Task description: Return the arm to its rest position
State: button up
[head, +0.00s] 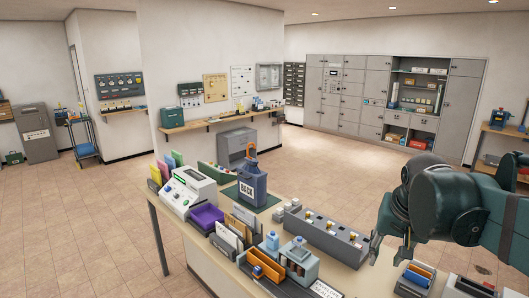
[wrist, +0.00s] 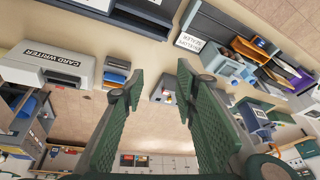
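My arm (head: 455,205) reaches in from the right in the head view. My gripper (head: 391,252) hangs over the right part of the counter with its fingers pointing down. In the wrist view my gripper (wrist: 153,88) shows two green fingers spread apart with nothing between them, so it is open and empty. The wrist view looks across the counter upside down. I cannot tell how high the fingertips are above the counter top.
A card writer (wrist: 52,66) shows in the wrist view. Open floor (head: 300,160) lies behind the counter.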

jog(key=s+a+f+n+t+y, duration=0.1)
jog(key=s+a+f+n+t, duration=0.2)
jog(key=s+a+f, duration=0.5)
jog(key=shift+s+a+n, duration=0.9)
jog(key=shift+s+a, duration=0.05)
jog(key=shift+s, duration=1.05)
